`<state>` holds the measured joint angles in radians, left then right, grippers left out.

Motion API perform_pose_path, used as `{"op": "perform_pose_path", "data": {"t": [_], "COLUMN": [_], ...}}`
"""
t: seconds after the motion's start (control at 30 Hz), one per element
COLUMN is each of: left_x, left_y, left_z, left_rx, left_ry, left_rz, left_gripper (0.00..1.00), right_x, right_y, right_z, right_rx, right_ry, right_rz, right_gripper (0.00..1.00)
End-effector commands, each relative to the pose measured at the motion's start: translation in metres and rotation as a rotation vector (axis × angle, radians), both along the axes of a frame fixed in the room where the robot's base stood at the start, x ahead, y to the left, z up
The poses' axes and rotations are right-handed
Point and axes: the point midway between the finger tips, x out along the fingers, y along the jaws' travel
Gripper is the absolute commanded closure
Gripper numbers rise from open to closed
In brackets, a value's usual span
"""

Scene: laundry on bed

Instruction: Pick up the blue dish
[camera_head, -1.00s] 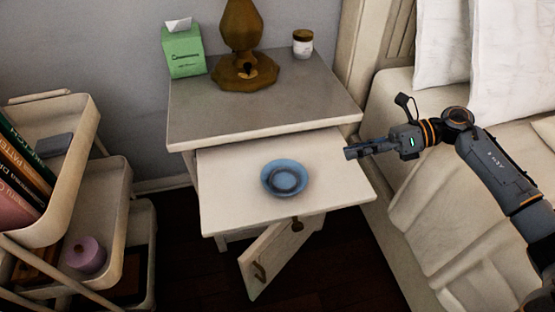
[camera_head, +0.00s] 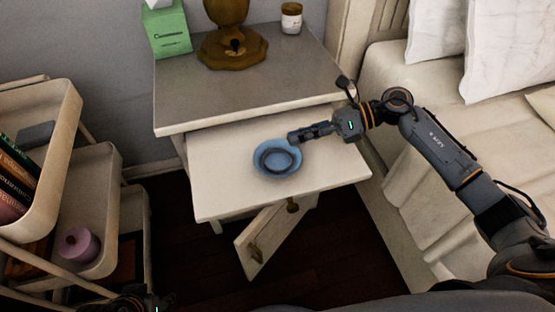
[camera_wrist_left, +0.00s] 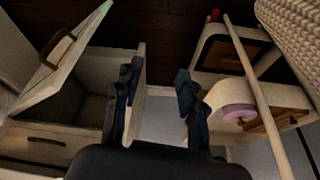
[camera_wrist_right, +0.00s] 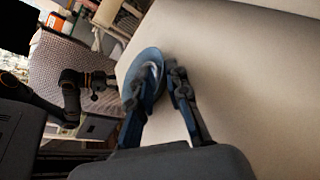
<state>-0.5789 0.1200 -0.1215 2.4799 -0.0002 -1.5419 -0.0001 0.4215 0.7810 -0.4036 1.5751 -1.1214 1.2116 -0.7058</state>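The blue dish (camera_head: 268,166) is round and lies flat on the pulled-out pale board (camera_head: 225,195) of the nightstand. My right gripper (camera_head: 294,137) reaches in from the right, its tips at the dish's far right edge. In the right wrist view its fingers (camera_wrist_right: 156,80) are apart. The near edge of the dish (camera_wrist_right: 149,62) shows between them; one finger overlaps the dish in view, and contact cannot be told. My left gripper (camera_wrist_left: 160,78) is open and empty in the left wrist view; only part of that arm shows at the head view's bottom edge.
On the nightstand top (camera_head: 230,100) stand a green tissue box (camera_head: 168,32), a brown lamp base (camera_head: 232,45) and a small jar (camera_head: 291,18). A cabinet door (camera_head: 262,240) hangs open below. A cart (camera_head: 62,110) is at left, the bed (camera_head: 400,110) at right.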

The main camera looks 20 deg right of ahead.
Motion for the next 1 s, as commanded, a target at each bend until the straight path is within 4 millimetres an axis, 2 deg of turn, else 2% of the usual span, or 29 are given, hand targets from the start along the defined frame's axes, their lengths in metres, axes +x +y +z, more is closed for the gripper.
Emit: {"op": "perform_pose_path", "data": {"t": [0.1,0.23,0.43,0.47,0.53,1.0], "left_x": [0.006,0.011,0.013,0.013,0.012,0.012], "left_y": [-0.002,-0.003,-0.004,-0.004,-0.004,-0.004], "left_z": [0.001,0.002,0.003,0.003,0.003,0.003], "left_rx": [-0.006,-0.010,-0.012,-0.012,-0.011,-0.010], "left_ry": [-0.030,-0.053,-0.057,-0.057,-0.056,-0.051], "left_rz": [-0.002,-0.004,-0.005,-0.005,-0.006,-0.006], "left_gripper": [0.60,0.60,0.60,0.60,0.60,0.60], "right_x": [0.002,0.004,0.004,0.004,0.004,0.004], "right_y": [0.017,0.026,0.026,0.026,0.026,0.026], "right_z": [-0.005,-0.008,-0.009,-0.009,-0.009,-0.008], "right_rx": [0.002,0.000,0.000,0.000,0.000,0.000], "right_ry": [-0.001,-0.001,-0.001,-0.001,-0.001,-0.001], "right_rz": [0.001,0.001,0.000,0.000,0.000,0.000], "right_gripper": [0.84,0.84,0.84,0.86,1.00,1.00]}}
